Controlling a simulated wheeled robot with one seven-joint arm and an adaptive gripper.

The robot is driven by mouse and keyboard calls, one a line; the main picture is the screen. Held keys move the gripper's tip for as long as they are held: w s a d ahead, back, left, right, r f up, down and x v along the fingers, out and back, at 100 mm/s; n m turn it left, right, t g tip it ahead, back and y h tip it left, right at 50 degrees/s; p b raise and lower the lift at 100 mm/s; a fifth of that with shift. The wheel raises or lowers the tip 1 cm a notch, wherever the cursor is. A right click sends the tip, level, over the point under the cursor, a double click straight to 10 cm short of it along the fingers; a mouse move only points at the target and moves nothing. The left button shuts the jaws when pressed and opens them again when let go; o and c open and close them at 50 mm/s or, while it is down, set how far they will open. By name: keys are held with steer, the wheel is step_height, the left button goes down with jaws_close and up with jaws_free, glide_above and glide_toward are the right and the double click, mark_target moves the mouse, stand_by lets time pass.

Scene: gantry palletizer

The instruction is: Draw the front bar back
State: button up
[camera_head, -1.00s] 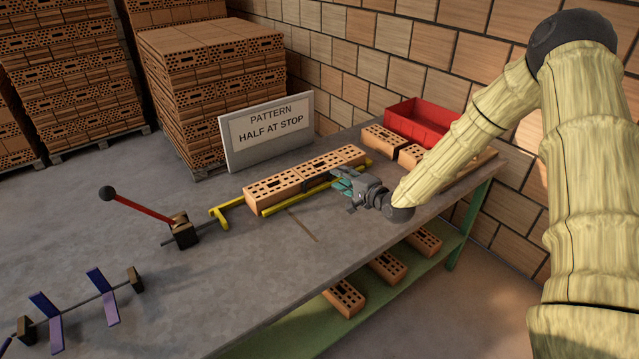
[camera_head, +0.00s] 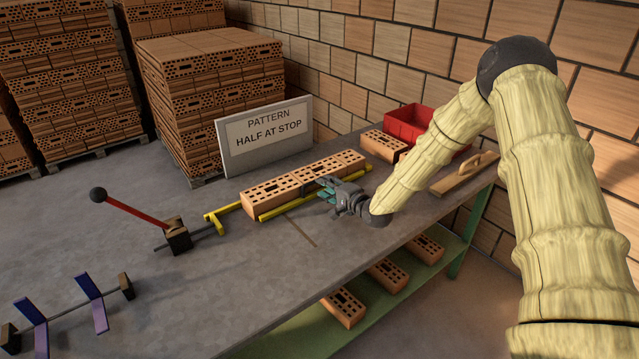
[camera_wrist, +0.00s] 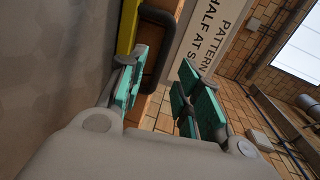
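The yellow front bar (camera_head: 285,206) lies along the near side of a row of perforated bricks (camera_head: 275,189) on the grey bench. A yellow stop piece (camera_head: 214,224) stands at the row's left end. My gripper (camera_head: 327,189) is at the near side of the bar, by its right half. In the wrist view, the yellow bar (camera_wrist: 127,25) shows at the top with a dark loop handle (camera_wrist: 164,60). My teal fingers (camera_wrist: 163,92) are spread wide, the handle between and beyond them. I cannot tell whether the left finger touches it.
A red lever (camera_head: 135,212) and a rod with purple paddles (camera_head: 95,300) are on the left. A "HALF AT STOP" sign (camera_head: 265,140) stands behind the row. A loose brick (camera_head: 383,146), red bin (camera_head: 405,122) and wooden float (camera_head: 465,175) lie right. The front bench surface is clear.

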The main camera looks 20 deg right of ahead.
steer(key=shift+x, duration=2.1)
jaws_close()
